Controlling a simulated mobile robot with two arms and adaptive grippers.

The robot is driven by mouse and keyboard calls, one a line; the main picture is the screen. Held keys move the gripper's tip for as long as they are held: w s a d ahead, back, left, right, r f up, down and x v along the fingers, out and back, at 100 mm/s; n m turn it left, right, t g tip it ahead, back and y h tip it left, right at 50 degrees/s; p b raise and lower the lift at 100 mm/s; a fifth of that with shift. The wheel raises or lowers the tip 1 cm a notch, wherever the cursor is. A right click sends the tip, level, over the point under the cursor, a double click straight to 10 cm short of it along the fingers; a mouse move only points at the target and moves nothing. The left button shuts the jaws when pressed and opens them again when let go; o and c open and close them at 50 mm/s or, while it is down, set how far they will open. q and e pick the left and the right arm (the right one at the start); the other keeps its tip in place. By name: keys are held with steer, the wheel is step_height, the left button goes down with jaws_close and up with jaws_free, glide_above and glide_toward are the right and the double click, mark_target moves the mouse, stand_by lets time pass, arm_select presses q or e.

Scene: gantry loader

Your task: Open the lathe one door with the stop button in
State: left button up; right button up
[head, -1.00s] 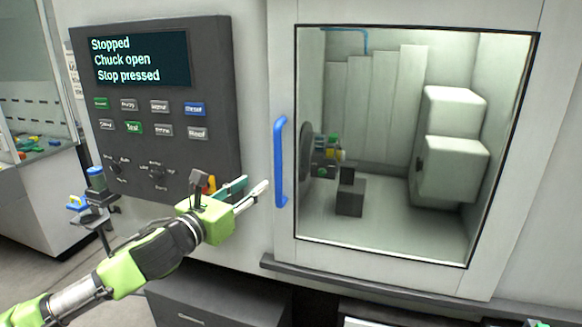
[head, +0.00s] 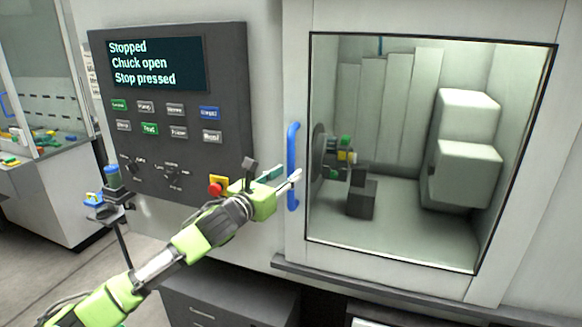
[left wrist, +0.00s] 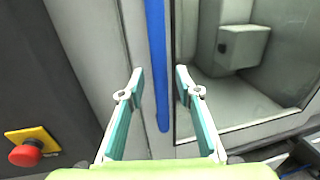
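The lathe door (head: 492,258) is closed, with a large window and a vertical blue handle (head: 293,145) at its left edge. My left gripper (head: 286,176) is at the lower part of the handle in the head view. In the left wrist view, the gripper (left wrist: 160,72) is open, with one finger on each side of the blue handle (left wrist: 157,45); contact cannot be told. The red stop button (head: 214,189) sits on its yellow plate, left of the gripper, and also shows in the left wrist view (left wrist: 25,155). The panel screen (head: 155,64) reads "Stopped, Chuck open, Stop pressed". My right gripper is not in view.
The dark control panel (head: 230,110) stands left of the door, close to my left arm. A ledge (head: 380,281) runs below the door. Through the window are the chuck and a dark block (head: 361,198). Another machine stands at far left.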

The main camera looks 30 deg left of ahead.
mark_target(289, 173)
arm_select(q)
steer(key=shift+w+p, duration=0.35)
steer(key=shift+w, duration=1.15)
steer(key=shift+a, duration=0.1)
jaws_close()
